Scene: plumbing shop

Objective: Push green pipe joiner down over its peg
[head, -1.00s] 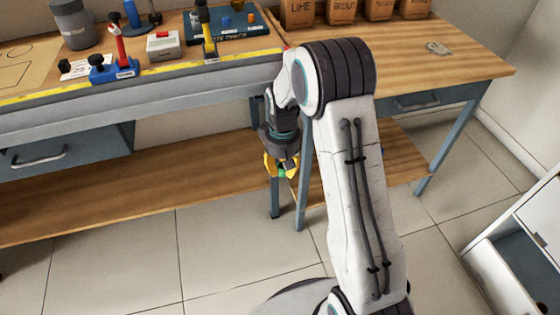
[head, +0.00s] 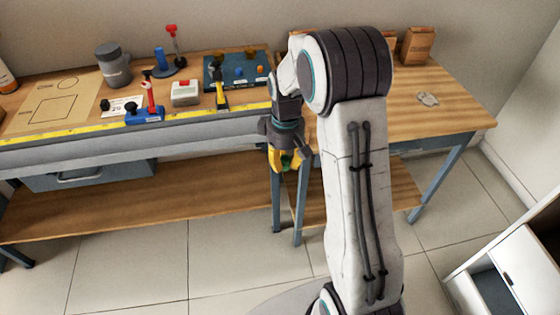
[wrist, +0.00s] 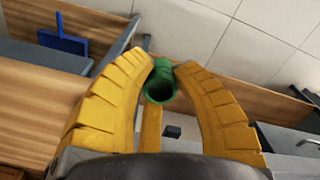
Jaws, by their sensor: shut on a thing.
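My gripper (head: 287,160) hangs in front of the bench edge, below the level of the top. Its yellow fingers are shut on the green pipe joiner (wrist: 160,85), a short tube whose dark open end shows between the fingertips in the wrist view. In the head view the joiner is mostly hidden by the fingers. A dark blue board (head: 212,72) with small blue and orange pieces lies at the back of the bench. I cannot tell which peg is the green joiner's. The joiner is apart from the board.
On the bench (head: 60,108) stand a grey canister (head: 115,65), a red-and-blue tool stand (head: 146,115), a small white box (head: 185,93) and a yellow-black tool (head: 221,95). A yellow tape runs along the front edge. A right-hand table (head: 455,105) has free room.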

